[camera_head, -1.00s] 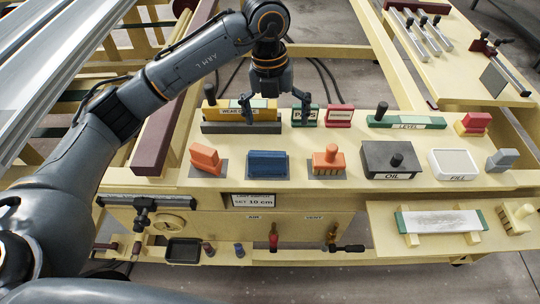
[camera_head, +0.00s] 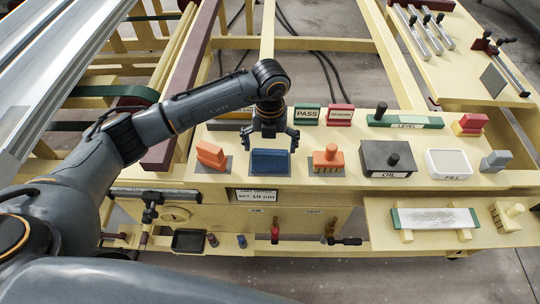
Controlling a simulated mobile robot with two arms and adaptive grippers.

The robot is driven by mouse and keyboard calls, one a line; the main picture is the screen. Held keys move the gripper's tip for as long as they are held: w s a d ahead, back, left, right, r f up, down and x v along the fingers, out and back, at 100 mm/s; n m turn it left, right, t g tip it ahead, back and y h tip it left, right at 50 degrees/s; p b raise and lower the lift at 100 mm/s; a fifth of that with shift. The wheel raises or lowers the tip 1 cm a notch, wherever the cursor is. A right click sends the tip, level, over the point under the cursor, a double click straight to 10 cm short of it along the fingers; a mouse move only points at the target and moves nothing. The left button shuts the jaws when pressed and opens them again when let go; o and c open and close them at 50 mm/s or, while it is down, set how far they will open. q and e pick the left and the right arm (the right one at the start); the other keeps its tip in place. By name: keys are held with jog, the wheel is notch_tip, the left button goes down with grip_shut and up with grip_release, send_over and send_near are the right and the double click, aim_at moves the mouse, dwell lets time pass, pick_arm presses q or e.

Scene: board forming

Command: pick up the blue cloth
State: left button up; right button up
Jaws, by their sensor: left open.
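The blue cloth (camera_head: 270,162) is a dark blue block-like piece lying on a grey pad on the yellow bench top, between two orange pieces. My left gripper (camera_head: 269,144) is directly above it, pointing down, with its two fingers spread open over the cloth's back edge. The gripper holds nothing. I cannot tell whether the fingertips touch the cloth. My right gripper does not show.
An orange block (camera_head: 211,155) stands close on the left and an orange brush-like piece (camera_head: 328,158) on the right. Behind are the green PASS block (camera_head: 307,115) and a red block (camera_head: 340,115). The OIL box (camera_head: 387,160) and white FILL tray (camera_head: 448,163) are farther right.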

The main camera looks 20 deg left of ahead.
pick_arm(q)
jog(key=shift+f, duration=0.9)
jog(key=shift+c, duration=0.4)
jog(key=c, duration=0.9)
jog(key=shift+w+r+b, duration=0.1)
jog(key=shift+r+b, duration=0.3)
jog(key=shift+r, duration=0.05)
jog(key=r, duration=0.1)
jog(key=r+b, duration=0.1)
jog(key=shift+s+d+r+b, duration=0.1)
jog(key=shift+s+r+b, duration=0.1)
jog(key=shift+r+b, duration=0.1)
jog(key=s+d+r+b, duration=0.3)
jog(key=s+r, duration=0.6)
jog(key=s, duration=0.4)
jog(key=shift+d+r+b, duration=0.3)
jog(key=shift+d, duration=0.35)
